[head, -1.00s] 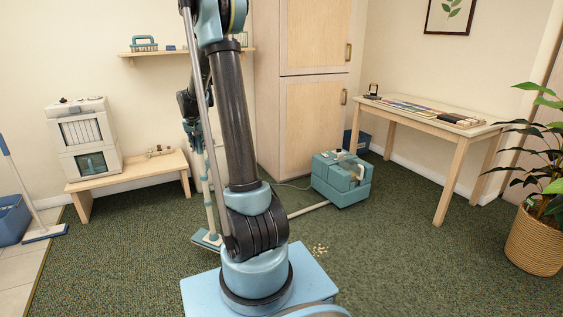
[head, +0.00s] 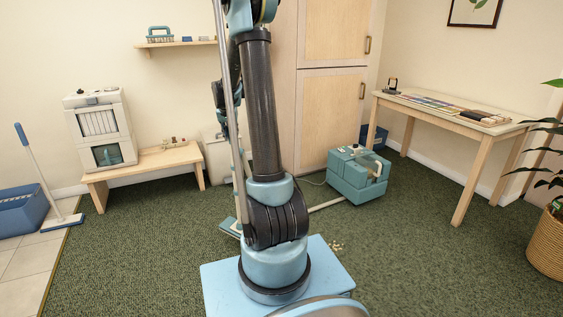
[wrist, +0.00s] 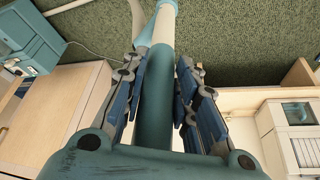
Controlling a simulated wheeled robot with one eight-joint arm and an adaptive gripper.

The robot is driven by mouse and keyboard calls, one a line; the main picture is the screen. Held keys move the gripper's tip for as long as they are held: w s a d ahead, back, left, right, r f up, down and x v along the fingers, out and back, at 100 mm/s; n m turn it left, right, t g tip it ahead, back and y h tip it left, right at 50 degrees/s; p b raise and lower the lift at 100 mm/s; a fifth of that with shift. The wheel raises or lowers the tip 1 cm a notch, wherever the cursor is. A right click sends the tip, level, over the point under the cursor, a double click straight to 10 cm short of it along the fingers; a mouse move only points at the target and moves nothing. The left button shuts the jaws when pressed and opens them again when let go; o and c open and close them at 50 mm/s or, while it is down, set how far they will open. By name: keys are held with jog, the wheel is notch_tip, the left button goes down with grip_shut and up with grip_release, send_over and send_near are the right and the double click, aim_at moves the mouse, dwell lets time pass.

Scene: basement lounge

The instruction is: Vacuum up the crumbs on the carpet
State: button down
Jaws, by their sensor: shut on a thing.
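The vacuum is a teal canister (head: 357,175) on the carpet, right of centre, also at the upper left of the wrist view (wrist: 30,40). Its pale wand (head: 238,190) stands tilted behind my arm, down to a teal floor head (head: 230,227) on the carpet, partly hidden by my arm. My gripper (wrist: 163,75) is shut around the wand's dark teal handle (wrist: 155,100). In the head view my gripper is mostly hidden behind my arm. The small pale crumbs (head: 335,246) lie on the green carpet, right of and nearer than the floor head, apart from it.
A hose or pipe (head: 326,204) runs low from the canister towards the wand. A wooden table (head: 460,123) stands right, a potted plant (head: 550,240) at the right edge. A low bench (head: 150,163) and tall cabinet (head: 322,115) line the back. Carpet right of the crumbs is clear.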

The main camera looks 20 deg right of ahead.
jog(key=s+d+f+m+g+h, duration=0.1)
jog(key=s+d+f+m, duration=0.2)
jog(key=s+d, duration=0.6)
jog(key=s+d+f+m+g, duration=0.1)
jog(key=s+d+f+m, duration=0.2)
jog(key=s+d, duration=0.6)
jog(key=s+f, duration=0.1)
jog(key=s, duration=0.1)
jog(key=shift+s+d+m+h, duration=0.25)
jog(key=shift+s+m+h, duration=0.05)
jog(key=shift+m+h, duration=0.1)
jog(key=shift+a, duration=0.1)
jog(key=shift+f, duration=2)
jog(key=w+d+r, duration=0.2)
jog(key=d, duration=2.2)
jog(key=w+d+r, duration=0.1)
jog(key=d+r, duration=0.1)
jog(key=d, duration=2.3)
jog(key=shift+w+d, duration=0.35)
jog(key=shift+w, duration=0.05)
jog(key=shift+w+a, duration=0.1)
